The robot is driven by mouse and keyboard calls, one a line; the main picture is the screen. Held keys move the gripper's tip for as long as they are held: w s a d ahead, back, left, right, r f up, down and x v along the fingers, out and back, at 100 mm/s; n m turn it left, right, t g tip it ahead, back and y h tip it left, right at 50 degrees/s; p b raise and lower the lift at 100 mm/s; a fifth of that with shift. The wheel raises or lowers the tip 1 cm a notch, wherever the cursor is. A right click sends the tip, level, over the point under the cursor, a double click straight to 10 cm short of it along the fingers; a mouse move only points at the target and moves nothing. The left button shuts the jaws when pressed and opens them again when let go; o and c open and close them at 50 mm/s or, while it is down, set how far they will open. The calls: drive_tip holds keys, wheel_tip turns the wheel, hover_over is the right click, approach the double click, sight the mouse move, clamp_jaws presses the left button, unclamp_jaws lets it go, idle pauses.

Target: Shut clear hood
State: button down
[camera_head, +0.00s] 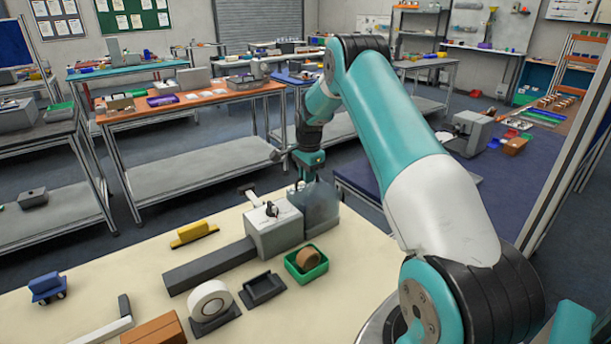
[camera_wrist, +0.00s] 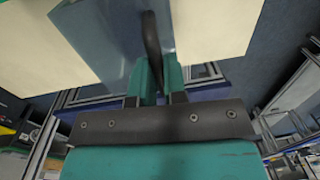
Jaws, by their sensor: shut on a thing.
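The clear hood (camera_head: 321,207) is a bluish see-through cover at the right end of a grey box-shaped machine (camera_head: 274,230) on the cream table. In the wrist view the hood (camera_wrist: 95,35) fills the upper left, with a dark curved handle (camera_wrist: 152,45) on it. My gripper (camera_head: 308,172) is above the hood in the head view. In the wrist view its teal fingers (camera_wrist: 159,78) are shut on the dark handle. How far the hood stands open is hard to tell, and its hinge is not clear.
A dark flat bed (camera_head: 210,267) runs left from the machine. A green tray (camera_head: 306,264) with a brown roll, a black tray (camera_head: 263,289), a white roll (camera_head: 210,302) and a yellow block (camera_head: 194,232) lie nearby. A dark blue table (camera_head: 365,172) stands behind my arm.

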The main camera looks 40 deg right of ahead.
drive_tip(key=shift+w+a+f, duration=0.1)
drive_tip(key=shift+w+f, duration=0.05)
drive_tip(key=shift+w, duration=0.2)
drive_tip(key=c, duration=1.2)
unclamp_jaws()
drive_tip(key=shift+w+f, duration=0.15)
drive_tip(key=shift+w, duration=0.1)
drive_tip(key=shift+s, duration=0.15)
drive_tip(key=shift+r, duration=0.45)
drive_tip(key=r+b, duration=0.1)
drive_tip(key=r, duration=0.4)
drive_tip(key=s+r+b, duration=0.1)
drive_tip(key=r, duration=0.5)
drive_tip(key=r+b, duration=0.2)
drive_tip(key=r, duration=0.3)
drive_tip(key=shift+s+r, duration=0.15)
drive_tip(key=shift+r, duration=0.15)
drive_tip(key=shift+a, duration=0.1)
